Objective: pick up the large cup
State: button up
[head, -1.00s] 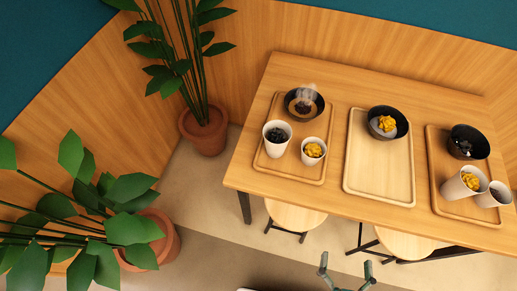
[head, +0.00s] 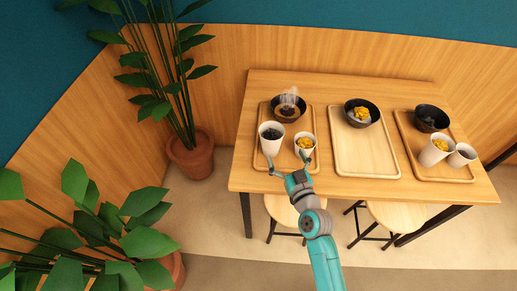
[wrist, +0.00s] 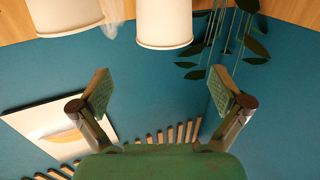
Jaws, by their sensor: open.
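The larger white cup (head: 271,138), with a dark topping, stands upright at the front left of the left tray (head: 312,120). A smaller white cup (head: 304,145) with yellow topping stands to its right. My gripper (head: 287,162) is open and empty at the tray's front edge, one finger near each cup. The wrist view is upside down. In it, the larger cup (wrist: 164,22) appears ahead of the open fingers, roughly between them, and the smaller cup (wrist: 62,14) is to the left. No contact can be made out.
A steaming dark bowl (head: 287,113) stands behind the cups. The middle tray (head: 370,155) holds a black bowl (head: 361,106). The right tray (head: 455,174) holds a bowl and two cups (head: 435,152). Stools (head: 283,208) stand under the front edge; plants (head: 190,150) are at left.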

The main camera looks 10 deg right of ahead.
jog(key=w, duration=0.1)
send_near(268, 123)
jog(key=shift+w+a, duration=0.2)
jog(key=shift+w, duration=2.8)
jog(key=c, duration=1.6)
jog(key=shift+r, duration=5)
jog(key=shift+r, duration=1.75)
